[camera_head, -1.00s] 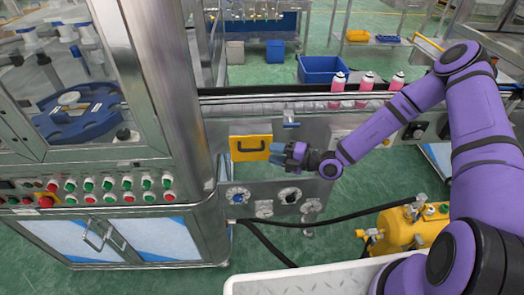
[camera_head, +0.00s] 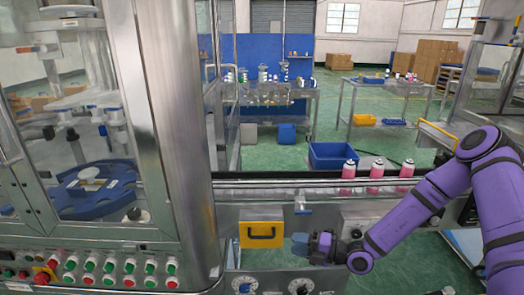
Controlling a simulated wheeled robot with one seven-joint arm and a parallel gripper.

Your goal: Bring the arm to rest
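My purple arm (camera_head: 420,208) comes in from the right and reaches down and left across the front of the machine. My gripper (camera_head: 300,244) is at its end, in front of the machine's lower front panel, just right of the yellow handled cover (camera_head: 261,228). The gripper is small and dark in this view. I cannot tell whether its fingers are open or shut, and no held object shows.
Pink cans (camera_head: 376,173) stand on the conveyor (camera_head: 300,184) behind the arm. A steel machine cabinet (camera_head: 160,110) with a button panel (camera_head: 110,268) is at left. A blue bin (camera_head: 332,153) sits behind the conveyor. Workbenches (camera_head: 388,84) stand farther back.

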